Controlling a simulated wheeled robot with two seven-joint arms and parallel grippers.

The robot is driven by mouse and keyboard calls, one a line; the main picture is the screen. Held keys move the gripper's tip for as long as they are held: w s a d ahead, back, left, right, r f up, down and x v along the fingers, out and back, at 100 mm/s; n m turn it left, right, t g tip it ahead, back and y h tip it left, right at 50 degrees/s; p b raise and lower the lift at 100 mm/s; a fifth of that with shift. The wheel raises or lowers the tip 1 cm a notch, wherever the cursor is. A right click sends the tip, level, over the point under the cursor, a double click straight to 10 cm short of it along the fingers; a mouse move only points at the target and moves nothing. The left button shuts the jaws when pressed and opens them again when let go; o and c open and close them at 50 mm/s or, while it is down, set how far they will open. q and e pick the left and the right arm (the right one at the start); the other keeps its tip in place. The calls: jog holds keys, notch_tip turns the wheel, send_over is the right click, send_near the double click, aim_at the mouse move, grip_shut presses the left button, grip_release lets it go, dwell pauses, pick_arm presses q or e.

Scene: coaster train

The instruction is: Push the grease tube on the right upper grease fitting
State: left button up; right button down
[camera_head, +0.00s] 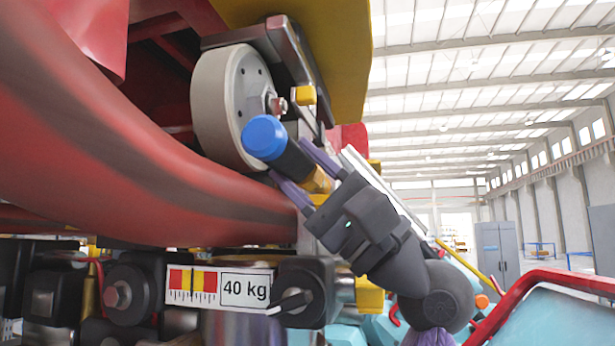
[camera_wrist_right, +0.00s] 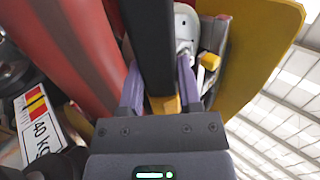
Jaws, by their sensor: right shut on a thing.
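The grease tube (camera_head: 294,164) has a blue end, a black body and a yellow-orange part. My right gripper (camera_head: 290,161) is shut on it with purple fingers. The blue end points up and left in the head view, in front of the lower edge of a grey wheel (camera_head: 243,95). In the right wrist view the tube's black body (camera_wrist_right: 150,45) runs between the fingers. A small metal fitting (camera_head: 278,104) sticks out at the wheel hub, above the blue end; they look apart. I cannot tell for sure which fitting is the right upper one. My left gripper is out of view.
A thick red rail (camera_head: 130,165) curves across the left, close below the wheel. A yellow panel (camera_head: 340,40) hangs above. Below are black parts and a 40 kg label (camera_head: 220,288). The hall to the right is open; a red-framed part (camera_head: 545,300) stands lower right.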

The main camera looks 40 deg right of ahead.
aim_at(290, 162)
jog(key=shift+s+a, duration=1.3)
jog(key=shift+a, duration=0.25)
